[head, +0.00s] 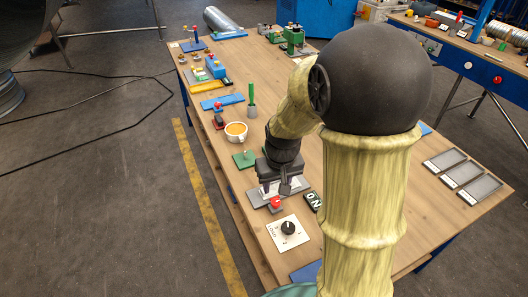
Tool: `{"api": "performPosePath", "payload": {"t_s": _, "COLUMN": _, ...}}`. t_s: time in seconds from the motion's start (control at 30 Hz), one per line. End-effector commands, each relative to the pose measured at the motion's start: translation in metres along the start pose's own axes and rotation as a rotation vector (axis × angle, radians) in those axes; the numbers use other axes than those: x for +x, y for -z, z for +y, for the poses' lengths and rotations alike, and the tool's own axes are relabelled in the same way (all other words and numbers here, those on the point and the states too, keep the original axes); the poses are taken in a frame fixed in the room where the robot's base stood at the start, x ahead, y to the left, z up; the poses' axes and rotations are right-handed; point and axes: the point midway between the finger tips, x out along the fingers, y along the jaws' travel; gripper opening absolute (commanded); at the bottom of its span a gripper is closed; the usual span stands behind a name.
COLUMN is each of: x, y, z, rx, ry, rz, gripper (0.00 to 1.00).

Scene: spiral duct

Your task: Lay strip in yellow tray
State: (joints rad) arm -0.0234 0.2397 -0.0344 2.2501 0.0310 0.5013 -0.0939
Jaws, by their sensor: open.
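A yellow tray (207,88) lies low near the left edge of the workbench, in the upper left part of the bench. I cannot tell for sure which thing is the strip; a flat blue piece (222,101) lies just in front of the tray, apart from it. My gripper (276,190) points down over a grey plate (256,197) near the bench's left edge, well in front of the yellow tray. It is open. Something pale shows at its fingers, too small to make out, and my arm hides part of the bench behind it.
Near my gripper are a red button (275,202), a dial panel (288,231), an ON sign (313,201) and a green plate (244,159). A cup (236,132) and a green-handled tool (252,97) stand between gripper and tray. Grey trays (463,173) lie at right.

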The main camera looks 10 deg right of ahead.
Motion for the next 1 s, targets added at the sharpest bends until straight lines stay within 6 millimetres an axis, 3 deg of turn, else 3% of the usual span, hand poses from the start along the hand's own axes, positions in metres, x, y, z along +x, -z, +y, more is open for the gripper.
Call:
{"api": "performPosePath", "payload": {"t_s": 0.03, "x": 0.002, "y": 0.021, "z": 0.001, "rx": -0.014, "ry": 0.001, "rz": -0.02, "gripper": 0.41}}
{"api": "performPosePath", "payload": {"t_s": 0.2, "x": 0.021, "y": 0.08, "z": 0.005, "rx": -0.066, "ry": 0.006, "rz": -0.082, "gripper": 0.41}}
{"api": "performPosePath", "payload": {"t_s": 0.4, "x": 0.046, "y": 0.126, "z": 0.009, "rx": -0.119, "ry": 0.012, "rz": -0.137, "gripper": 0.41}}
{"api": "performPosePath", "payload": {"t_s": 0.57, "x": 0.054, "y": 0.138, "z": 0.009, "rx": -0.138, "ry": 0.014, "rz": -0.152, "gripper": 0.41}}
{"api": "performPosePath", "payload": {"t_s": 1.0, "x": 0.06, "y": 0.137, "z": 0.008, "rx": -0.138, "ry": 0.014, "rz": -0.152, "gripper": 0.41}}
